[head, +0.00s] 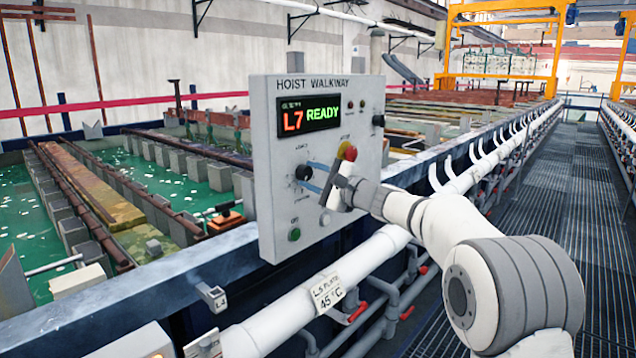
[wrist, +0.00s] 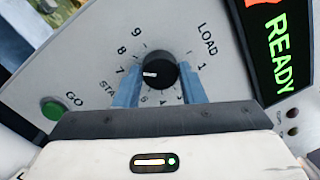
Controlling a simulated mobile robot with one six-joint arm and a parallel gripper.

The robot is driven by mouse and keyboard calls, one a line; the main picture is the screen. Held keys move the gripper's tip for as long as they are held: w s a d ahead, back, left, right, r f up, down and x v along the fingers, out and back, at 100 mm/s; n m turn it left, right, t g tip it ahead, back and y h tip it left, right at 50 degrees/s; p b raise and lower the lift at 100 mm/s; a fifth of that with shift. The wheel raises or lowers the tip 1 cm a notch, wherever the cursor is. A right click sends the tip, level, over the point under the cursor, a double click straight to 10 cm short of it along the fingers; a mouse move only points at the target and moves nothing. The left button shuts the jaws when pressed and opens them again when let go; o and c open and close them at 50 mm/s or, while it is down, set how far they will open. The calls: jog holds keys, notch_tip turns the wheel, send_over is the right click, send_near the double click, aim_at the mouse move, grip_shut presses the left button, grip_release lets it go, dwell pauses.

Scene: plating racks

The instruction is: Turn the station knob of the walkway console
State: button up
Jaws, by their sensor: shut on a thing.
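The walkway console (head: 270,110) is a grey panel headed HOIST WALKWAY, with a lit display (head: 305,117) reading L7 READY. Its station knob (head: 303,172) is black and round, low on the left of the panel. In the wrist view the knob (wrist: 155,75) has a white mark pointing left, close to the 7 on its dial; LOAD and numbers ring it, some hidden by my gripper. My gripper (head: 313,178) has its blue fingers on either side of the knob and is shut on it, as the wrist view (wrist: 159,80) shows.
A green GO button (head: 294,234) sits below the knob. A red mushroom button (head: 347,151) is close above my wrist. Another black knob (head: 378,120) is at the upper right. A white pipe (head: 300,293) runs below the console; green tanks (head: 150,172) lie behind it.

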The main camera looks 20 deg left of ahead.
jog(key=m, duration=0.4)
jog(key=m+t, duration=0.1)
jog(key=m, duration=0.1)
jog(key=shift+s+a+r, duration=0.2)
jog(key=shift+r, duration=0.15)
jog(key=shift+f+m+t+h+p, duration=0.1)
jog(key=shift+m+t+h+p, duration=0.2)
jog(key=shift+m+p, duration=1.45)
jog(key=shift+m+b, duration=0.85)
jog(key=shift+m, duration=0.1)
jog(key=shift+f, duration=0.1)
jog(key=o, duration=0.8)
jog(key=shift+a, duration=0.1)
jog(key=shift+o, duration=0.9)
jog(key=shift+f, duration=0.1)
jog(key=shift+d, duration=0.35)
jog(key=b+v, duration=0.1)
jog(key=v, duration=0.6)
jog(key=shift+s+b, duration=0.2)
jog(key=shift+b, duration=0.1)
